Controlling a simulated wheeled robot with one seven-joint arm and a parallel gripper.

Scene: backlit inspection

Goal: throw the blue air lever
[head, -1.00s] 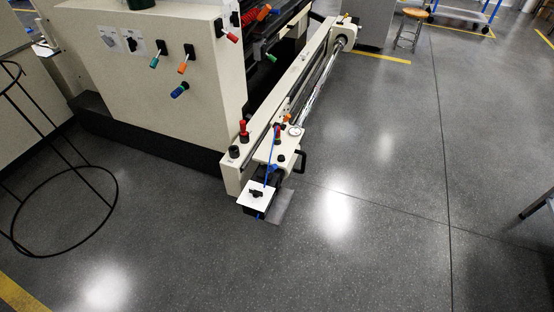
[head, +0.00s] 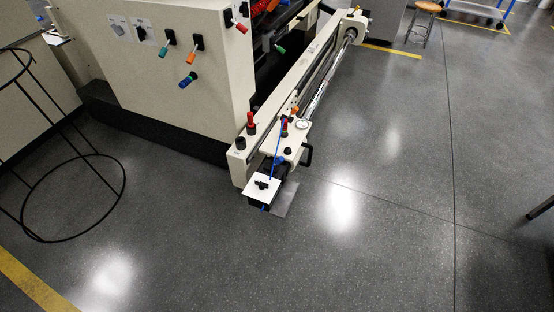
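A lever with a blue handle (head: 188,79) sticks out low on the cream front panel of the machine (head: 190,110), below an orange-handled lever (head: 190,57) and a teal-handled one (head: 166,47). Nothing touches it. A small blue piece (head: 278,160) and a thin blue line also show on the carriage at the near end of the long rail; I cannot tell whether that piece is a lever. My gripper is not in view.
A red-handled lever (head: 241,27) and a green one (head: 280,49) are farther right. The rail unit (head: 300,85) juts toward me. A black wire stand (head: 70,198) is on the left. The grey floor in front is clear. A stool (head: 424,10) stands far back.

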